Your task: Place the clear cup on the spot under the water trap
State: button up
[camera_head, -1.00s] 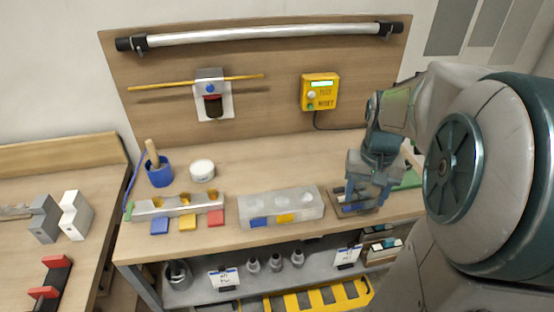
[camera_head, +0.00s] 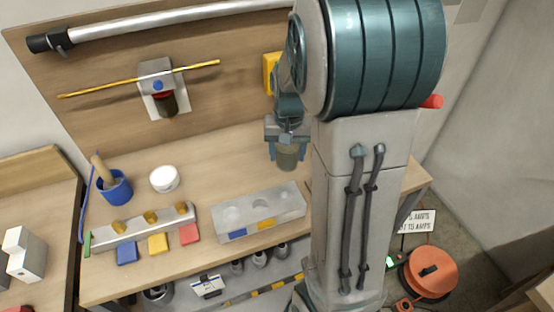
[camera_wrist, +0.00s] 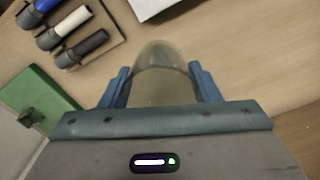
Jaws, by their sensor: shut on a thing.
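My gripper (camera_head: 286,140) is shut on the clear cup (camera_head: 287,157), held above the bench in front of the back panel. In the wrist view the see-through cup (camera_wrist: 163,72) sits between the two blue fingers of my gripper (camera_wrist: 162,88). The water trap (camera_head: 164,100) hangs on a pale plate on the panel, left of my gripper, with a dark bowl and a red ring. A yellow pipe (camera_head: 195,67) crosses it.
A white round tub (camera_head: 163,178) and a blue cup with a wooden handle (camera_head: 115,187) stand on the bench below the trap. The wrist view shows a green board (camera_wrist: 35,103).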

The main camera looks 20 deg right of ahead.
aim_at(278, 163)
jog(key=shift+w+a+f, duration=0.8)
jog(key=shift+w, duration=0.2)
jog(key=shift+f+p, duration=0.4)
jog(key=shift+f, duration=1.6)
jog(key=shift+f, duration=0.25)
jog(key=o, duration=1)
jog(key=shift+r, duration=0.1)
